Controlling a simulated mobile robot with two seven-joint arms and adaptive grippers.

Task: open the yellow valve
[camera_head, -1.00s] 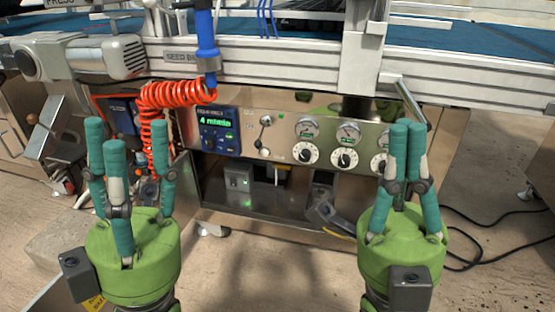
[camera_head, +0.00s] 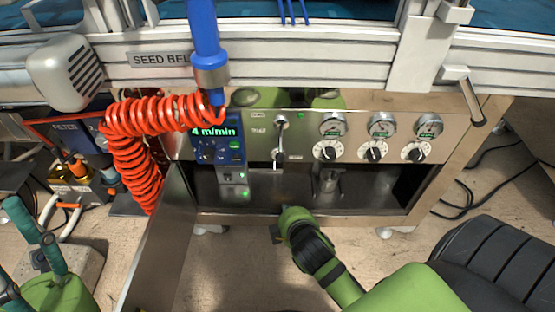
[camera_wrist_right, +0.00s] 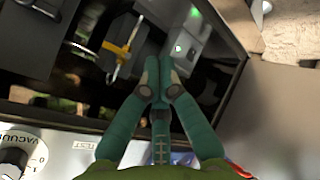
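The yellow valve (camera_wrist_right: 124,50) shows in the right wrist view as a small yellow handle on a pale stem inside the dark cabinet opening. I cannot make it out in the head view. My right gripper (camera_wrist_right: 158,68) has its teal fingers drawn together, with nothing seen between them. Its tips are to the right of the valve in that view and look apart from it. In the head view my right arm reaches to the cabinet's lower front edge, and its fingers are hidden. My left gripper (camera_head: 36,258) is partly cut off at lower left, with its fingers spread and empty.
Above the opening is a steel panel (camera_head: 355,125) with gauges and dials. A blue display (camera_head: 217,143) sits at its left, beside a red coiled hose (camera_head: 130,150). An open door (camera_head: 160,235) stands left of the cabinet. A grey box with a green light (camera_wrist_right: 187,45) is inside.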

